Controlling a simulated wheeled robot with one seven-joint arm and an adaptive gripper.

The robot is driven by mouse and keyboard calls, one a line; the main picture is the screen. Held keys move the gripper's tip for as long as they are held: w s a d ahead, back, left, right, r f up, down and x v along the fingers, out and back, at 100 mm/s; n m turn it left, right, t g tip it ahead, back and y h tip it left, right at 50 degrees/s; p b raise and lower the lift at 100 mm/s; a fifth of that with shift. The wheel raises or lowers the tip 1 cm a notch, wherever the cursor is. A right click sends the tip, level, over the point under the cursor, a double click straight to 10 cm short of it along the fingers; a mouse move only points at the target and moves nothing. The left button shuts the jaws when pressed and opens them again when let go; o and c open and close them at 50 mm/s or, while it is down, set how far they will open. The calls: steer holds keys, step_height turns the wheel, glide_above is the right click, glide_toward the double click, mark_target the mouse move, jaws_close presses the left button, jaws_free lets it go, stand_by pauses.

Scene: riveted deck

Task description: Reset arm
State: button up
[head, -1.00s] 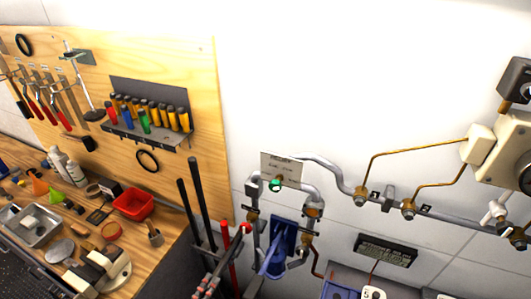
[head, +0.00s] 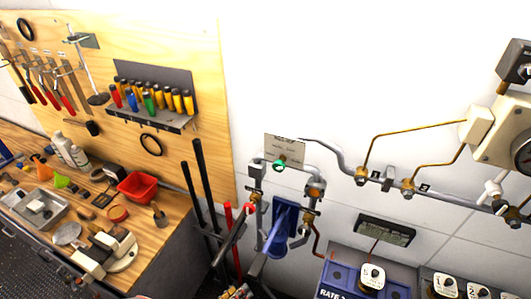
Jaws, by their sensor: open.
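My gripper and arm cannot be made out in the head view. The task names no other object. A blue lever (head: 280,228) hangs on the grey pipework by the white wall, below a green knob (head: 280,166) and a small label plate (head: 285,149).
A wooden bench (head: 150,238) with a red bin (head: 138,186) and loose items stands left, under a pegboard (head: 195,60) of tools. Long dark-handled tools (head: 203,180) stand beside it. A blue box (head: 345,275) with dials is at the bottom right.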

steer(key=s+d+r+n+g+y+b, duration=0.1)
steer(key=d+r+n+g+y+b, duration=0.1)
steer(key=d+r+n+b, duration=0.3)
steer(key=s+d+r+n+g+y+b, duration=0.2)
steer(key=d+r+n+y+b, duration=0.2)
steer(key=d+n, duration=1)
steer(key=s+d+r+n+g+y+b, duration=0.1)
steer(key=d+r+n+b, duration=0.5)
steer(key=n, duration=0.9)
steer(key=d+g+y+b, duration=0.1)
steer(key=d+y+b, duration=0.1)
steer(key=d+b, duration=0.1)
steer(key=shift+s+d+r+g+b, duration=0.15)
steer(key=shift+d+r+g+b, duration=0.15)
steer(key=shift+r+b, duration=0.1)
